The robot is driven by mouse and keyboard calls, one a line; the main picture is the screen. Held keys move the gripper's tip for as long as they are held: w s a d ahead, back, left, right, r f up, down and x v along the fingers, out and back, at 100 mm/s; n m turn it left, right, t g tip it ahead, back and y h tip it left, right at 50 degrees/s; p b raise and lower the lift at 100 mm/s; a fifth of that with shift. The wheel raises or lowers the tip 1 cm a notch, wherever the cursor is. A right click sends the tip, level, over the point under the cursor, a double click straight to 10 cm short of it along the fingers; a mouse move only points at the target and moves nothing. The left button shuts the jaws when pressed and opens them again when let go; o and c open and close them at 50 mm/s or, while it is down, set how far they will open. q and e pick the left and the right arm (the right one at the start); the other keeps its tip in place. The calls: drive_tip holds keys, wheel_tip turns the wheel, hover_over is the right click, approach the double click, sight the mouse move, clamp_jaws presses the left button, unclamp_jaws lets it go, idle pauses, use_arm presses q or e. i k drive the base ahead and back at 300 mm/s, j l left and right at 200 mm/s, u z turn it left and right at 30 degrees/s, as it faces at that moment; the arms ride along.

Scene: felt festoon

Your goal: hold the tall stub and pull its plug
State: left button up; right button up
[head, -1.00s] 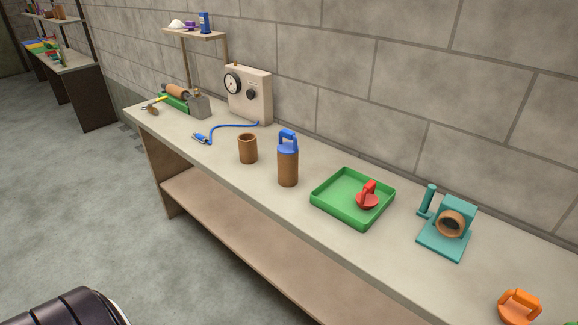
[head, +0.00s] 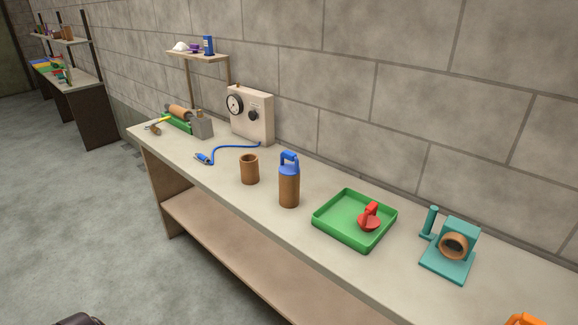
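The tall stub (head: 289,190) is a brown cylinder standing upright on the workbench, near the middle of the head view. Its blue plug (head: 289,163), with a loop handle on top, sits in the stub's upper end. A shorter brown stub (head: 249,171) stands to its left, with an open top and no plug in it. Neither of my grippers shows in the head view. Only a dark part of my own body shows at the bottom left edge.
A green tray (head: 325,225) holding a red plug (head: 369,217) lies right of the tall stub. Further right is a teal fixture (head: 455,245) and an orange handled piece (head: 525,320). A gauge box (head: 250,115) with a blue hose (head: 232,147) stands at the back left.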

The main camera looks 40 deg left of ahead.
sight(290, 169)
drive_tip(key=j+z, duration=0.15)
drive_tip(key=j, duration=1.8)
